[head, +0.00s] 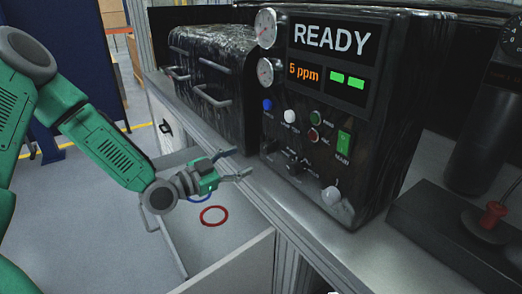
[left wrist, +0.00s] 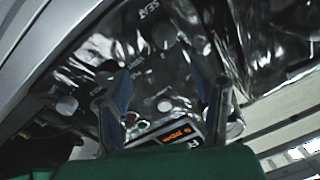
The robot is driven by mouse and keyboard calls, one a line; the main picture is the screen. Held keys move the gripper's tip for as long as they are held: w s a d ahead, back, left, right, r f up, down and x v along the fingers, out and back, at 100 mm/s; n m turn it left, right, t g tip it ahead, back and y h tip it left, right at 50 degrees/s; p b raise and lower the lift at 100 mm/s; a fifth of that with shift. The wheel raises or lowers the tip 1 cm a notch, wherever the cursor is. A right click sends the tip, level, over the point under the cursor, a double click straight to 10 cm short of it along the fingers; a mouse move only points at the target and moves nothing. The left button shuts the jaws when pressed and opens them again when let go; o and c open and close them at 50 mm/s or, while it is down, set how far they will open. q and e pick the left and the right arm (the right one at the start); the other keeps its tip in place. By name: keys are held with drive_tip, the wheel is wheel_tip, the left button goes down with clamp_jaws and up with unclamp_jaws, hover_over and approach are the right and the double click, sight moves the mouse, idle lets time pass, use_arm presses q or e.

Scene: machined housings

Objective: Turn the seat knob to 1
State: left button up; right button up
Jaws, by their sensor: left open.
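The machine panel (head: 318,100) reads READY and 5 ppm, with two green bars lit. In the left wrist view it appears turned over, with the word SEAT near the top and a greyish knob (left wrist: 163,37) close to that label. Its pointer setting is too blurred to read. In the head view the lower panel carries dark knobs (head: 297,167) and a white knob (head: 331,195); their labels are too small to read. My left gripper (head: 237,163) is open and empty, to the left of the panel's lower part and apart from it. My right gripper is not in view.
An open drawer (head: 255,258) lies below the gripper, with a red ring (head: 214,215) in it. A dark box with handles (head: 215,85) stands left of the machine. A dark fixture with a red knob (head: 492,214) is at the right.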

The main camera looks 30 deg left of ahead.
sight(264, 151)
use_arm(q)
drive_tip(key=x, duration=0.6)
drive_tip(key=shift+w+d+f, duration=0.15)
drive_tip(key=shift+w+d, duration=0.1)
drive_tip(key=shift+d, duration=0.1)
drive_tip(key=w+a, duration=0.2)
drive_tip(key=a, duration=0.1)
drive_tip(key=shift+w+f, duration=0.25)
drive_tip(key=shift+f, duration=0.15)
drive_tip(key=shift+w+d, duration=0.1)
drive_tip(key=shift+d, duration=0.05)
drive_tip(key=d, duration=0.3)
drive_tip(key=shift+w+r, duration=0.1)
drive_tip(key=shift+r, duration=0.3)
drive_tip(key=c, duration=0.5)
drive_tip(key=shift+d, duration=0.15)
drive_tip(key=c, duration=0.4)
drive_tip(key=shift+c, duration=1)
drive_tip(key=shift+a+f, duration=0.2)
drive_tip(key=shift+a, duration=0.3)
drive_tip(key=shift+a+f, duration=0.2)
drive_tip(key=shift+a, duration=0.3)
drive_tip(key=shift+c, duration=0.2)
drive_tip(key=shift+s+d+r, duration=0.1)
drive_tip(key=shift+s+d, duration=0.1)
drive_tip(key=shift+d, duration=0.15)
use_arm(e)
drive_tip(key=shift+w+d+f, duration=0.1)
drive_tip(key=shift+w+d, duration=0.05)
